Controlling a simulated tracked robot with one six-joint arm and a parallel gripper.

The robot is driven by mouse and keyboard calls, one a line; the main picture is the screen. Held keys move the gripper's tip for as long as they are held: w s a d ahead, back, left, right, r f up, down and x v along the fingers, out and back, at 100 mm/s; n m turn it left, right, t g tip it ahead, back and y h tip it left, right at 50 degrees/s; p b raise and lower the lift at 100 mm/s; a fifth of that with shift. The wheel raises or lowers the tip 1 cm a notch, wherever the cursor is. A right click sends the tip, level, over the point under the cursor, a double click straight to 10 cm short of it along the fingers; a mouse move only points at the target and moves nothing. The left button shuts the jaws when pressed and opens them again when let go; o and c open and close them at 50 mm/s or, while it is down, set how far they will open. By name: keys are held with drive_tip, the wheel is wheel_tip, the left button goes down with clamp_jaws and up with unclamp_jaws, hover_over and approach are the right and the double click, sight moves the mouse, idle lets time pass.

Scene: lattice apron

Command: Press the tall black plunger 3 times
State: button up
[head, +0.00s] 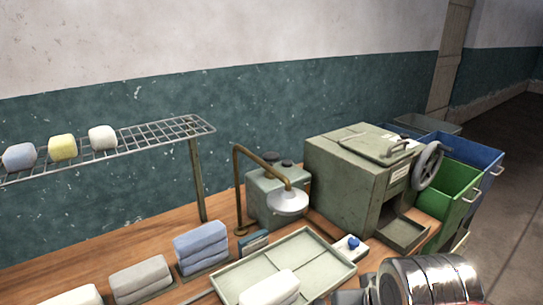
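A grey-green box (262,195) stands on the wooden bench against the wall, left of the big machine. Two dark round caps show on its top, a left one (270,157) and a right one (287,163). I cannot tell for sure which is the tall black plunger; the left cap sits higher in the picture. A brass lamp arm passes in front of the box, and its shade covers part of the box's lower right. Shiny banded parts of my own arm show at the bottom right. My gripper's fingers are not in view, and nothing visible touches the caps.
The lamp shade (287,202) hangs before the box. A tray (331,258) and a blue button (354,243) lie in front. The machine (345,180) stands right, beside green (452,196) and blue bins (490,160). A wire rack (160,135) and folded cloths (201,246) are left.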

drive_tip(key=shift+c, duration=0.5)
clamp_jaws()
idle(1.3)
